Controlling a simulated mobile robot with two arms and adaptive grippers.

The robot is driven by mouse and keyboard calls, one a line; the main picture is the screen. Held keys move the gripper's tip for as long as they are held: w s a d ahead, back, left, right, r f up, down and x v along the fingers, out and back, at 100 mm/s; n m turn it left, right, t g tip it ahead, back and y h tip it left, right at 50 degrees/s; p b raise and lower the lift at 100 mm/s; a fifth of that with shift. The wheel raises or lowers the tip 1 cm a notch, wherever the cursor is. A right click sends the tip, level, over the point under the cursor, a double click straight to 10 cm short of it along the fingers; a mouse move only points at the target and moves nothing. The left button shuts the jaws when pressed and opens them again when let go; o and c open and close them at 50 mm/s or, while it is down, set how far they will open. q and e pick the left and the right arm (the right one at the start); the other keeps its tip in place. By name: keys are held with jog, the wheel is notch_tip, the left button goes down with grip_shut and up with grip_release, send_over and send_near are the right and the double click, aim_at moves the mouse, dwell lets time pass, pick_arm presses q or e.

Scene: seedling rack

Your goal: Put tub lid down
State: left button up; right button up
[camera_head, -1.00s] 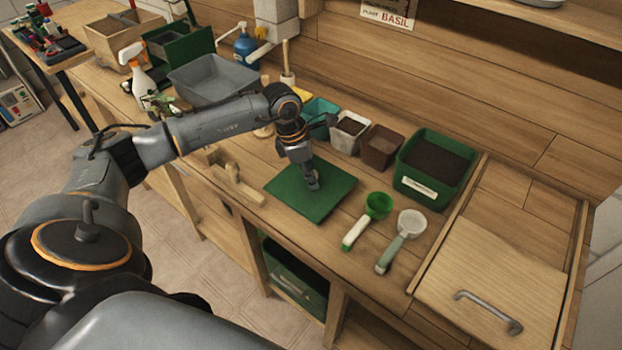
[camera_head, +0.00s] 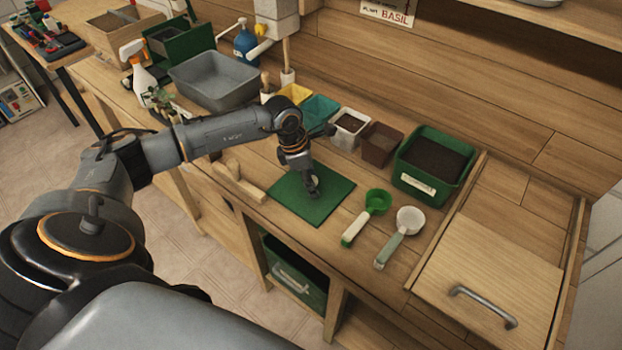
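The tub lid (camera_head: 322,206) is a flat green square panel. It lies flat on the wooden bench, in front of the small pots. My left gripper (camera_head: 313,190) points down over the middle of the lid. Its fingers look spread apart, with their tips close to the lid's top. The small grip area under the fingers is hard to make out. The tub of soil (camera_head: 424,183), green with a white label, stands uncovered to the right of the lid. My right gripper is not in view.
A grey tub (camera_head: 212,85) is farther left.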

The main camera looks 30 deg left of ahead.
aim_at(300, 188)
pick_arm(q)
jog(key=shift+r, duration=0.35)
jog(key=b+v, duration=0.3)
jog(key=v, duration=0.8)
jog(key=shift+a+r, duration=0.15)
jog(key=shift+r, duration=0.2)
jog(key=shift+s, duration=0.1)
